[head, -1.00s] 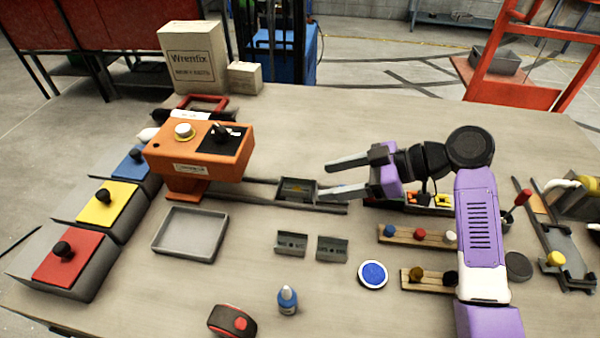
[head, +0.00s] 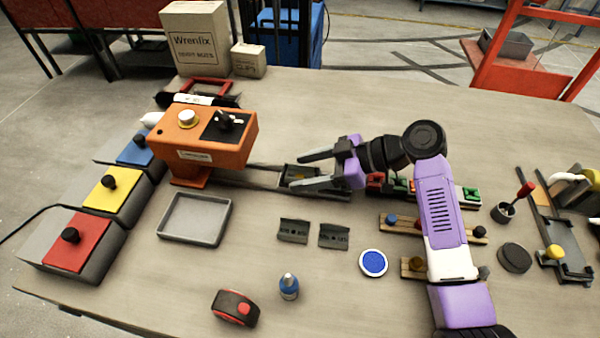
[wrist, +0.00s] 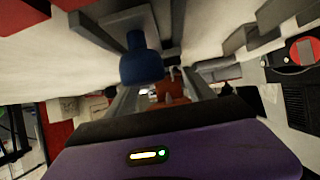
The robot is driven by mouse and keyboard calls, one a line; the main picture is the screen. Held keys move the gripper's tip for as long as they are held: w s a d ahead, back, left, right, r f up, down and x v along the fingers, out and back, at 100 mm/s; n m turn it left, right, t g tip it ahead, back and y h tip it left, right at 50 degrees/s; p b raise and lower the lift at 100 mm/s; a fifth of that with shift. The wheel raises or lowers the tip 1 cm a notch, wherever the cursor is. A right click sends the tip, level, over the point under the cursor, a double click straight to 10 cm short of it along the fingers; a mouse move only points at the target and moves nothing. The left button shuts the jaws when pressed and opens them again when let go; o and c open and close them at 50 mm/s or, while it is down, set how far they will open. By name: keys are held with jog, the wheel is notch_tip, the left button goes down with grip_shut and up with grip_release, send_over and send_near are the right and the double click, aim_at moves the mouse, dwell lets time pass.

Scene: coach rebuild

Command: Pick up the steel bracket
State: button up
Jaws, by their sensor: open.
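Two small grey angled metal pieces, the left one (head: 293,231) and the right one (head: 333,236), lie side by side on the table in the head view. They look like brackets; I cannot tell which is the steel bracket, or if it is the small dark holder (head: 290,171) on the rail. My gripper (head: 301,171) is open and points left, its fingers over that holder and partly hiding it. I cannot tell whether they touch it. In the wrist view, a blue rounded object (wrist: 141,65) shows near the fingers; nothing is clearly gripped.
An orange machine (head: 203,150) stands left of the gripper. A shallow grey tray (head: 195,238), a blue-capped bottle (head: 289,287), a tape measure (head: 235,307) and a blue round disc (head: 373,263) lie nearer the front. Wooden racks partly sit behind my arm. Clear table lies beyond the rail.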

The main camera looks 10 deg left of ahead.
grip_shut()
dwell(0.3)
